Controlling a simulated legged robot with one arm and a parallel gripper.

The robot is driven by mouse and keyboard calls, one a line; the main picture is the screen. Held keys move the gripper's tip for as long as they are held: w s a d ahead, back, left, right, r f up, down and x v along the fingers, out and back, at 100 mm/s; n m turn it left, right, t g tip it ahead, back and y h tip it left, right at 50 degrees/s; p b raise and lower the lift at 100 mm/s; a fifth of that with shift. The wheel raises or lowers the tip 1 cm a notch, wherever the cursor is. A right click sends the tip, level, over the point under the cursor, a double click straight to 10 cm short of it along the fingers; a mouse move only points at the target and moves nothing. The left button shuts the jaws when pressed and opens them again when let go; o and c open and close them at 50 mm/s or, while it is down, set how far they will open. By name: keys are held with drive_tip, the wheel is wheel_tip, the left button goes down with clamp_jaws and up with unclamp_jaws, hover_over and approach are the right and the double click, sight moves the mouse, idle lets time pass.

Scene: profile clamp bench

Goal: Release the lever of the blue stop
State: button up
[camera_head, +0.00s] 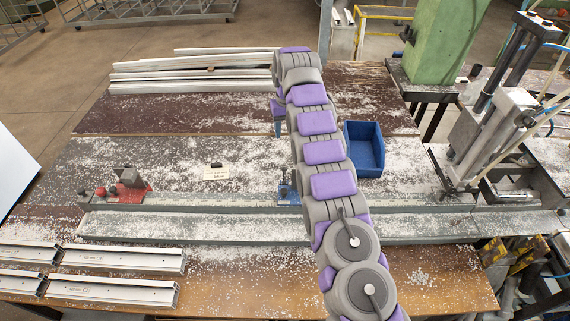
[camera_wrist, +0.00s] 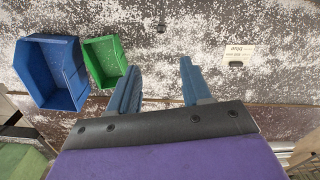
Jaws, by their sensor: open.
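The blue stop (camera_head: 287,188) sits on the long metal rail in the head view. My arm hides part of it, and its lever cannot be made out clearly. The blue stop does not show in the wrist view. My gripper (camera_head: 278,120) hangs over the back part of the bench, beyond the blue stop and apart from it. In the wrist view my gripper (camera_wrist: 160,64) has its two blue fingers spread with nothing between them.
A red stop (camera_head: 128,188) sits farther left on the rail (camera_head: 225,201). A blue bin (camera_head: 364,150) stands right of my arm; a green bin (camera_wrist: 105,62) shows beside it in the wrist view. White profiles (camera_head: 190,77) lie at the back, others (camera_head: 120,259) front left. A label (camera_head: 216,173) lies mid-bench.

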drive_tip(key=f+b, duration=0.1)
drive_tip(key=f, duration=0.1)
drive_tip(key=b, duration=0.8)
approach(284, 175)
drive_tip(key=w, duration=0.3)
drive_tip(key=shift+w+f, duration=0.1)
drive_tip(key=shift+w, duration=0.15)
drive_tip(key=shift+s+a+f+b, duration=0.1)
drive_tip(key=shift+f+b, duration=0.95)
drive_tip(key=shift+f, duration=3.15)
clamp_jaws()
